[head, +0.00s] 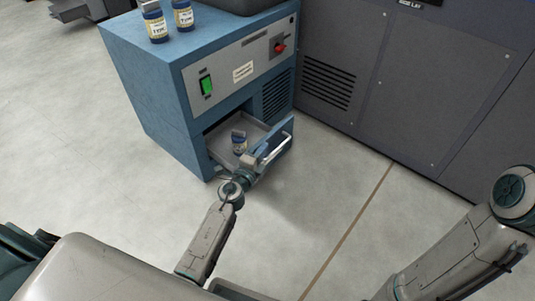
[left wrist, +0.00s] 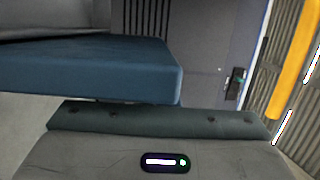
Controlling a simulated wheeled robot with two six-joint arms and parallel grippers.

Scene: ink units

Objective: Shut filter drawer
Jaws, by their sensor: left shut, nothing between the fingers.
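The filter drawer (head: 217,150) is pulled out low in the front of the blue cabinet (head: 150,93). Its blue front panel (head: 286,128) carries a pale bar handle (head: 273,150). A small labelled jar (head: 238,142) stands inside the grey tray. My left gripper (head: 258,165) is shut and empty, close outside the drawer front by the handle's near end; I cannot tell whether it touches. In the left wrist view a blue panel edge (left wrist: 90,70), likely the drawer front, lies just beyond the gripper's grey body; the fingertips are hidden. My right gripper is out of view.
Two labelled jars (head: 156,27) (head: 183,15) stand on the cabinet top beside a dark tray (head: 243,3). The front has a green switch (head: 206,86) and red knob (head: 279,47). A large grey machine (head: 400,90) stands right. Floor before the drawer is clear.

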